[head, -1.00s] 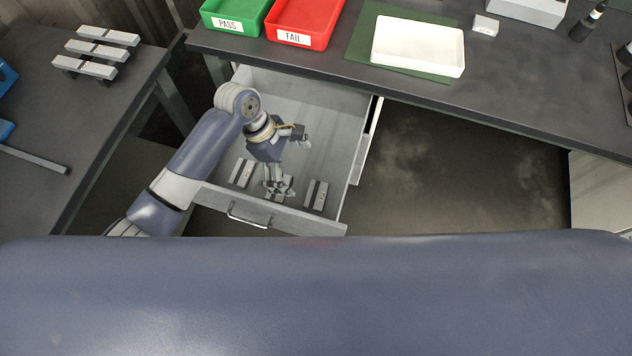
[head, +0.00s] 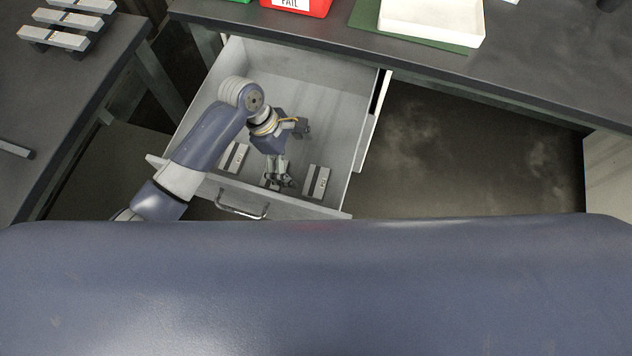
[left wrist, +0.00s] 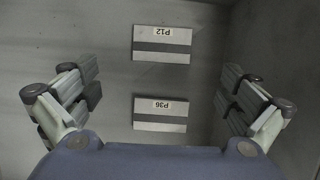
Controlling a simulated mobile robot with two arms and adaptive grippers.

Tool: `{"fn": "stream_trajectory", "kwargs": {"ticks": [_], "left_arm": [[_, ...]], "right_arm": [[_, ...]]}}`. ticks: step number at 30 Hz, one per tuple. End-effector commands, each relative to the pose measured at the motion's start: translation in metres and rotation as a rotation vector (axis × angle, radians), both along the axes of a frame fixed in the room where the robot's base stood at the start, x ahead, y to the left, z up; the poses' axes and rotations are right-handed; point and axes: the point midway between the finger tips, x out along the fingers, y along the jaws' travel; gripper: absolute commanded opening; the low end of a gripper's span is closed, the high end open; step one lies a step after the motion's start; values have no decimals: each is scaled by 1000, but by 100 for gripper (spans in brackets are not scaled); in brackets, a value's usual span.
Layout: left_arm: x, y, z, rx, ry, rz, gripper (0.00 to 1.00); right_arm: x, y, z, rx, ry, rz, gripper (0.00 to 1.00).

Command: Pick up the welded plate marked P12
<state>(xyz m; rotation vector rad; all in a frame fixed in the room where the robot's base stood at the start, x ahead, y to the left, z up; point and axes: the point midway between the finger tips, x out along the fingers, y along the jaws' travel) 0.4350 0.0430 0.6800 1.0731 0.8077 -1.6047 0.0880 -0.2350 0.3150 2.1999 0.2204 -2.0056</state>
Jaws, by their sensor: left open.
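The plate marked P12 (left wrist: 162,44) lies flat in the drawer, seen at the top of the left wrist view with its label upside down. It appears to be the right plate (head: 317,182) in the head view. A plate marked P36 (left wrist: 160,113) lies below it in the wrist view, apart from it. My left gripper (head: 280,184) points down inside the drawer and partly hides the middle plate in the head view. In the wrist view the left gripper (left wrist: 160,96) is open and empty, its fingers wide apart beyond both plate ends. My right gripper is not in view.
The open grey drawer (head: 345,95) has its front wall (head: 290,207) and handle (head: 243,208) close to the plates. Another plate (head: 234,157) lies at the left. The bench (head: 330,38) overhangs behind, holding a red bin (head: 318,8) and white tray (head: 430,25).

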Motion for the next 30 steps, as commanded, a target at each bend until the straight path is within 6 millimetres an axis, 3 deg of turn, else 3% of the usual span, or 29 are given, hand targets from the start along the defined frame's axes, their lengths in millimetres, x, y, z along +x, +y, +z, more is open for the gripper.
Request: {"fn": "stream_trajectory", "kwargs": {"ticks": [3,11,19,29,30], "left_arm": [[-3,-8,-20,0,3,0,100],[-6,-17,-40,1,2,-1,100],[-14,-35,-74,1,2,-1,100],[-15,-39,-81,1,0,0,100],[-15,-39,-81,1,0,0,95]], "right_arm": [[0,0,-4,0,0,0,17],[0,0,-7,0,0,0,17],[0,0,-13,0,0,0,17],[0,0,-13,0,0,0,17],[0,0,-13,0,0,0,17]]}}
